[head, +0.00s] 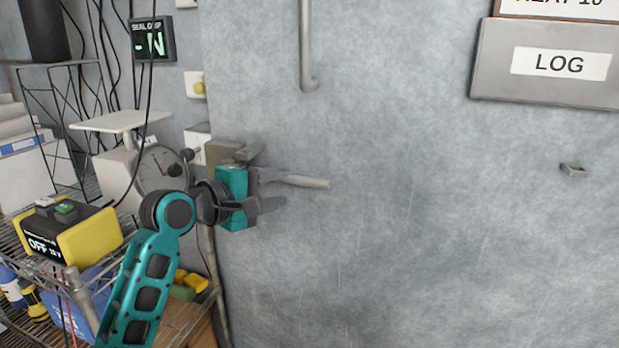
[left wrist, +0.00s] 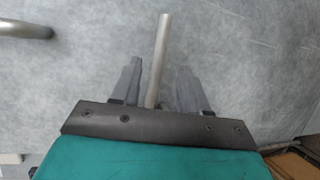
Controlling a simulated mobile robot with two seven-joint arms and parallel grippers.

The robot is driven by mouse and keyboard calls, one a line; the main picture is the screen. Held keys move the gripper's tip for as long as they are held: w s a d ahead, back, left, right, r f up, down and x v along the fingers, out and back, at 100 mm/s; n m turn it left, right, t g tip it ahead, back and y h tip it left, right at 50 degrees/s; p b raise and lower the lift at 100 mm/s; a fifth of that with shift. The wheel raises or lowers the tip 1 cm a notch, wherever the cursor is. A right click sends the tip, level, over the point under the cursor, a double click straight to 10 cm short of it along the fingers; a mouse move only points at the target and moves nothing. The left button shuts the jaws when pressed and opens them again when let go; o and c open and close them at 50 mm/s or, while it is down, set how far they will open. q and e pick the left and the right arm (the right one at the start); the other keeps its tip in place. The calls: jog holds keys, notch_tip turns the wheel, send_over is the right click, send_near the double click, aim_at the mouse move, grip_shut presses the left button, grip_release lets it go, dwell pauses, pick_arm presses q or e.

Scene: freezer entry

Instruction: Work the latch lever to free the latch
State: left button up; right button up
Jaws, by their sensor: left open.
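The latch lever (head: 308,182) is a pale metal rod that sticks out to the right from the latch housing (head: 222,153) on the left side of the grey door. My left gripper (head: 277,190) is open at the lever's base, in front of the latch. In the left wrist view the lever (left wrist: 160,60) runs between the two grey fingers (left wrist: 157,88), with a gap on either side. Its free end reaches beyond the fingertips. My gripper's teal body hides part of the latch housing. My right gripper is not in view.
A fixed vertical door handle (head: 306,45) is above the lever. On the left, a wire shelf holds a dial scale (head: 160,170) and a yellow-black box (head: 68,232). A grey LOG box (head: 545,65) is at the upper right.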

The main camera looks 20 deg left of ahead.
aim_at(301, 182)
pick_arm(q)
jog(key=x, duration=1)
jog(key=shift+w+f, duration=0.1)
jog(key=shift+f, duration=0.05)
jog(key=shift+c, duration=0.2)
jog(key=shift+a, duration=0.1)
grip_shut()
